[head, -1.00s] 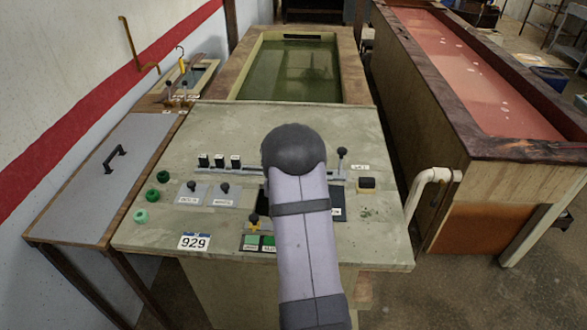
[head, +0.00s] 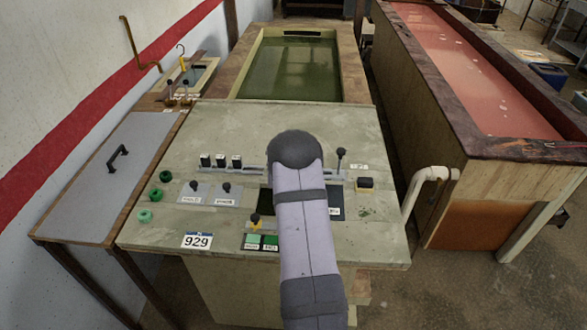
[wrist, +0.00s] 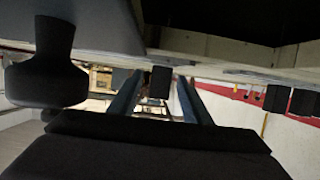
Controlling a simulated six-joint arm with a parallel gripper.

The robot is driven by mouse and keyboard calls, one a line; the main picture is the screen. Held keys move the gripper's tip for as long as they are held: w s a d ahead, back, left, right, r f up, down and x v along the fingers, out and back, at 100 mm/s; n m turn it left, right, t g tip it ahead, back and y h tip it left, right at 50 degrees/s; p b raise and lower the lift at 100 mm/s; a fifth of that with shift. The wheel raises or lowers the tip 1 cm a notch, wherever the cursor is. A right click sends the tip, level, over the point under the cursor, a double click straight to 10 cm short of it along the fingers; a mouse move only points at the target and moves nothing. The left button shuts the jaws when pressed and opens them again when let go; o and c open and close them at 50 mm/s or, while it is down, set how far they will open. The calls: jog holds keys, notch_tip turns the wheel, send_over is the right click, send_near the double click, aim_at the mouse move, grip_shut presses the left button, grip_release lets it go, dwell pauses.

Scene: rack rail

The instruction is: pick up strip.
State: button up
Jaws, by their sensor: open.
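No separate strip can be told apart for certain. A narrow grey rail (head: 252,171) runs across the sloping control panel (head: 150,228) in the head view, with three black-and-white blocks (head: 220,161) at its left part. My arm covers part of the rail in the head view. My gripper (wrist: 157,98) shows in the wrist view as two bluish fingers, apart from each other. A small dark block (wrist: 160,82) shows in the gap between them; I cannot tell its distance. In the head view the fingers are hidden behind my arm.
A black-knobbed lever (head: 340,160) and a black-and-yellow button (head: 364,183) stand right of my arm. Green knobs (head: 155,194), small levers (head: 194,186) and a yellow-based lever (head: 254,221) stand left. A large dark knob (wrist: 42,80) looms in the wrist view. Tanks lie behind and right.

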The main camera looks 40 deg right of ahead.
jog(key=shift+c, duration=0.6)
grip_shut()
jog(key=shift+r, duration=0.2)
notch_tip(320, 180, up, 18)
jog(key=b, duration=0.3)
jog(key=shift+f+b, duration=0.2)
jog(key=shift+b, duration=0.15)
